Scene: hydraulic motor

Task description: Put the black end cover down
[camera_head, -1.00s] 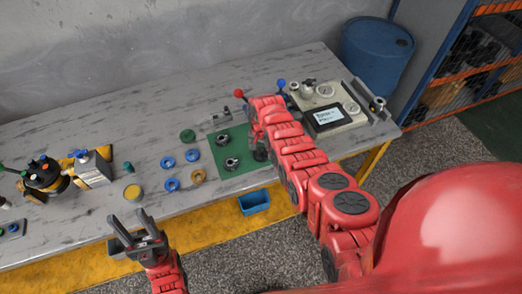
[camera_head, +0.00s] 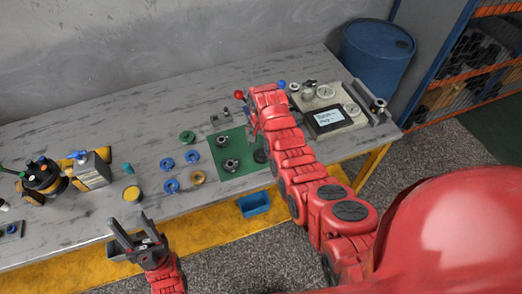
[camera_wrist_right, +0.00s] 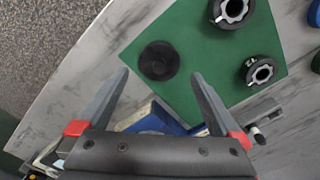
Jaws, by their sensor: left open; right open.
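The black end cover (camera_wrist_right: 159,60) is a round dark disc with a raised centre. It lies on the green mat (camera_wrist_right: 190,30), near the mat's edge, in the right wrist view. In the head view the black end cover (camera_head: 260,156) shows at the right side of the mat, beside my right arm. My right gripper (camera_wrist_right: 160,78) is open and empty, with the cover apart from its fingers and seen between and beyond the tips. In the head view my arm mostly hides that gripper. My left gripper (camera_head: 134,225) is open and empty in front of the table's front edge.
Two grey ringed parts (camera_head: 231,165) (camera_head: 223,141) stand on the mat. Blue rings (camera_head: 171,186) and a green ring (camera_head: 187,137) lie left of it. A gauge panel (camera_head: 325,115) stands at the back right. A blue bin (camera_head: 254,204) sits below the table edge.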

